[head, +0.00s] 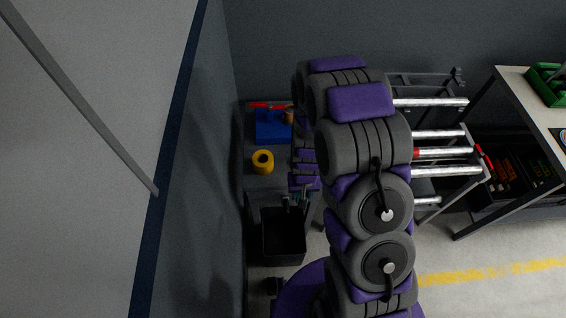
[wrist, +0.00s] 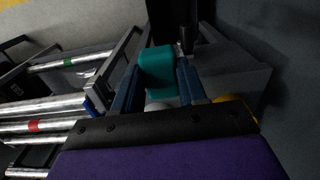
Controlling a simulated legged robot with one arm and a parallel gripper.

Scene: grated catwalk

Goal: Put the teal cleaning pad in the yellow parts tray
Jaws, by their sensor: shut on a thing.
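The teal cleaning pad (wrist: 158,74) is a rounded teal block in the wrist view. It sits between the two blue fingers of my gripper (wrist: 158,66), which is shut on it. I cannot make out a yellow parts tray in either view.
A blue bin (head: 272,127) stands on the grey surface behind the roll, with a red item (head: 268,105) near it. A black bin (head: 284,240) holding tools is in front. A rack of metal pipes (head: 440,153) and a workbench (head: 520,95) stand right. A wall is close on the left.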

